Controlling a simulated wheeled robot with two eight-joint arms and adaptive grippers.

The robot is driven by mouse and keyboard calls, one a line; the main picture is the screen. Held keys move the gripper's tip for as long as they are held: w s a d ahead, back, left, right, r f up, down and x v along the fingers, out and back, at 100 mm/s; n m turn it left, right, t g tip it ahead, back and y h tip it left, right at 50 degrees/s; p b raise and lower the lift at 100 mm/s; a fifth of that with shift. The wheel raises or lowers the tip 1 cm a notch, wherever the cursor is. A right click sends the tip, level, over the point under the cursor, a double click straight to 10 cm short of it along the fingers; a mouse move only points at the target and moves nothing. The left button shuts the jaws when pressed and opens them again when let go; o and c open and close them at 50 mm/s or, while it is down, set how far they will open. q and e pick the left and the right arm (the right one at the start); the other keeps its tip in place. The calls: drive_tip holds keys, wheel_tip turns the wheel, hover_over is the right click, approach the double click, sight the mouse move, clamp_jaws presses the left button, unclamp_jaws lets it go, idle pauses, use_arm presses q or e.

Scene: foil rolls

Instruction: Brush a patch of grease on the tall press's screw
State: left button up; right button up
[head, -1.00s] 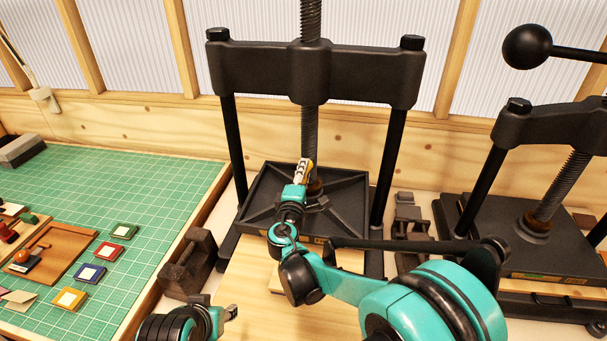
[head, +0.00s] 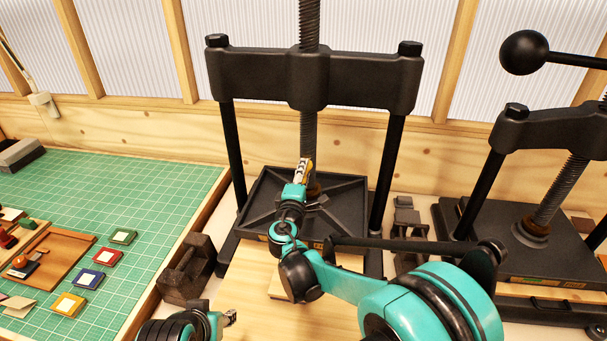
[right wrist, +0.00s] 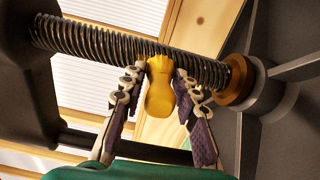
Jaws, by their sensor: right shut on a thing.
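The tall press (head: 314,78) stands at the centre back, with its threaded screw (head: 309,128) running upright down towards the black platen. My right gripper (head: 303,172) is in front of the screw's lower part. In the right wrist view my right gripper (right wrist: 158,86) is shut on a yellow brush handle (right wrist: 160,98). The handle overlaps the screw (right wrist: 110,47) there, left of the brass collar (right wrist: 238,82).
A shorter press (head: 555,130) with a black ball-ended lever (head: 525,49) stands on the right. A dark metal weight (head: 188,270) sits left of the tall press. A green cutting mat (head: 150,180) with small colour blocks lies on the left.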

drive_tip(key=shift+s+r+p, duration=0.1)
drive_tip(key=shift+r+p, duration=0.5)
drive_tip(key=shift+r, duration=0.65)
drive_tip(key=shift+r+p, duration=1.95)
drive_tip(key=shift+r, duration=1.2)
use_arm(q)
drive_tip(key=shift+r+p, duration=1)
drive_tip(key=shift+r, duration=2.8)
use_arm(e)
drive_tip(key=shift+r, duration=1.45)
drive_tip(key=shift+f+b, duration=5.35)
drive_tip(key=shift+f, duration=1)
drive_tip(key=shift+r+p, duration=4.35)
drive_tip(key=shift+r, duration=2)
use_arm(q)
drive_tip(key=shift+f+b, duration=4.95)
drive_tip(key=shift+f, duration=1.05)
use_arm(e)
drive_tip(key=shift+f, duration=6.3)
